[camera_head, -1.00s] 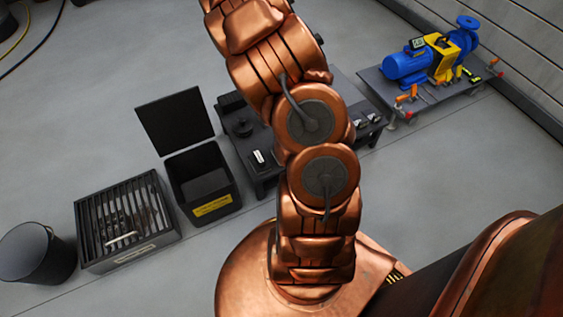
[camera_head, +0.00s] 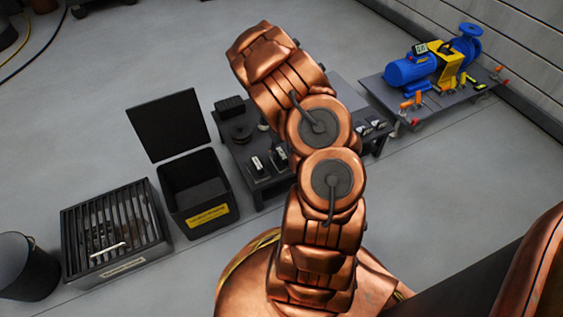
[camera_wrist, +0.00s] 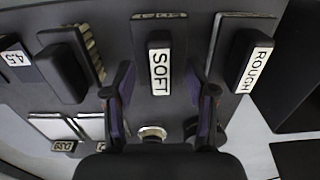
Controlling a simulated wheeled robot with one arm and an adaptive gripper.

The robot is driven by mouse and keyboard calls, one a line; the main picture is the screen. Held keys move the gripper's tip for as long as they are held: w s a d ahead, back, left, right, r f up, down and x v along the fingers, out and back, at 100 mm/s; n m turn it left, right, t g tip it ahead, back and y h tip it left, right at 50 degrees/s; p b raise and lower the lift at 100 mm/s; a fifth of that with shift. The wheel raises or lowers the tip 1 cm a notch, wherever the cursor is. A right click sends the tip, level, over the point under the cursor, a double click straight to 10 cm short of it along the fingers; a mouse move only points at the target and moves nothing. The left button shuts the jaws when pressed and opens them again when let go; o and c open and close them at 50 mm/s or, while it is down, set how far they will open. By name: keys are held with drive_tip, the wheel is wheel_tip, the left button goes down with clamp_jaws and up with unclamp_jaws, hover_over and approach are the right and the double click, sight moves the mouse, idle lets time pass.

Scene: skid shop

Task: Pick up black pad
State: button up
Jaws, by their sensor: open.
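In the wrist view, my gripper (camera_wrist: 160,88) is open, its two fingers spread on either side of a black block with a white SOFT label (camera_wrist: 159,68). The block rests on a dark plate; I see no contact with the fingers. A similar black block labelled ROUGH (camera_wrist: 246,66) is at right. An unlabelled-looking black block (camera_wrist: 64,72) with a ridged strip is at left. Which one is the black pad I cannot tell. In the head view, small black blocks (camera_head: 257,166) stand on the dark table (camera_head: 268,195); my arm hides part of it and my gripper.
An open black bin (camera_head: 194,203) with a yellow label and a slatted crate (camera_head: 112,235) stand left of the table. A dark barrel (camera_head: 26,266) is at far left. A cart (camera_head: 430,105) with a blue pump (camera_head: 410,70) is at right.

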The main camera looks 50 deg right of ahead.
wheel_tip(320, 180, down, 2)
drive_tip(key=shift+f, duration=0.1)
clamp_jaws()
idle(0.5)
